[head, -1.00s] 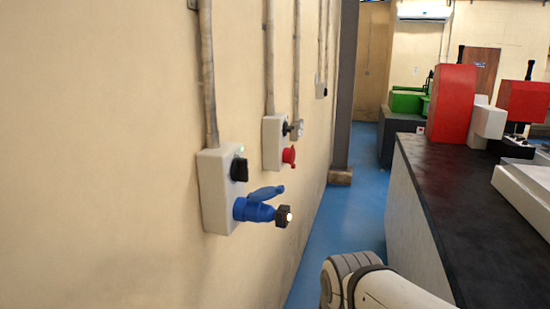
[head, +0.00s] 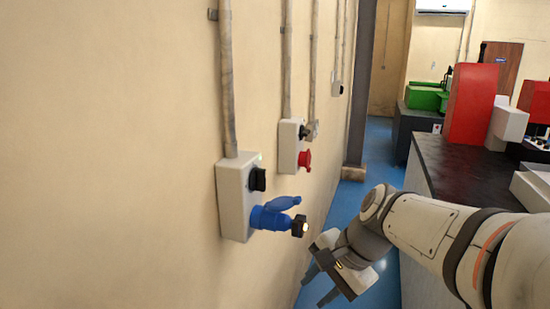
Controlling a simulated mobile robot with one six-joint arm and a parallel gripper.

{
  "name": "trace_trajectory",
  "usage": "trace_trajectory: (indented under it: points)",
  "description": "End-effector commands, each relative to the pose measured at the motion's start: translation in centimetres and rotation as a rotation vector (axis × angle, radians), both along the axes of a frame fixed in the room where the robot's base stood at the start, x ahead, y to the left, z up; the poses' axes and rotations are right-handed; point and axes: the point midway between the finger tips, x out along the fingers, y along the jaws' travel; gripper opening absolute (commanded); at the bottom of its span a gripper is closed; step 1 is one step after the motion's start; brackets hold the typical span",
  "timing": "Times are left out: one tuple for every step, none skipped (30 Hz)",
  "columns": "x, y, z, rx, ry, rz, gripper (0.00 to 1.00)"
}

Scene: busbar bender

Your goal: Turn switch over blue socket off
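A white switch box (head: 236,200) is fixed to the wall at left centre. The black switch (head: 258,179) sits on its front, above the blue socket (head: 268,217), with a small pale light near the box's top. The blue socket has its blue flap raised and a dark plug-like end (head: 299,226) in front of it. My gripper (head: 322,287) is below and to the right of the socket, pointing down and left. Its two dark fingers are apart, with nothing seen between them. It does not touch the box.
A second box (head: 290,146) with a red socket (head: 304,160) is farther along the wall. A dark-topped bench (head: 455,175) with red machines (head: 474,105) stands on the right. Blue floor (head: 376,150) is clear between wall and bench.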

Motion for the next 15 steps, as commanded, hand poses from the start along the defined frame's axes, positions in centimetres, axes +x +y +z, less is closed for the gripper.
trace_trajectory:
  points:
    - [2.6,0.8,3.6,0.13,0.066,-0.145,0.35]
    - [3.9,1.3,5.1,0.209,0.108,-0.225,0.35]
    - [5.7,1.9,7.0,0.311,0.164,-0.324,0.35]
    - [6.9,2.2,8.4,0.383,0.205,-0.386,0.35]
    - [8.0,2.4,9.6,0.448,0.244,-0.441,0.35]
    - [9.4,2.7,11.2,0.527,0.292,-0.505,0.35]
    - [10.3,2.8,12.3,0.581,0.328,-0.545,0.35]
    - [11.2,2.8,13.3,0.632,0.359,-0.58,0.35]
    - [12.2,2.8,14.4,0.691,0.4,-0.62,0.35]
    - [12.9,2.8,15.2,0.731,0.427,-0.646,0.35]
    - [13.5,2.8,15.9,0.766,0.451,-0.666,0.35]
    - [14.1,2.8,16.7,0.806,0.48,-0.688,0.35]
    - [14.5,2.7,17.1,0.829,0.498,-0.701,0.35]
    - [14.9,2.7,17.6,0.849,0.51,-0.712,0.35]
    - [15.2,2.7,17.9,0.868,0.526,-0.722,0.35]
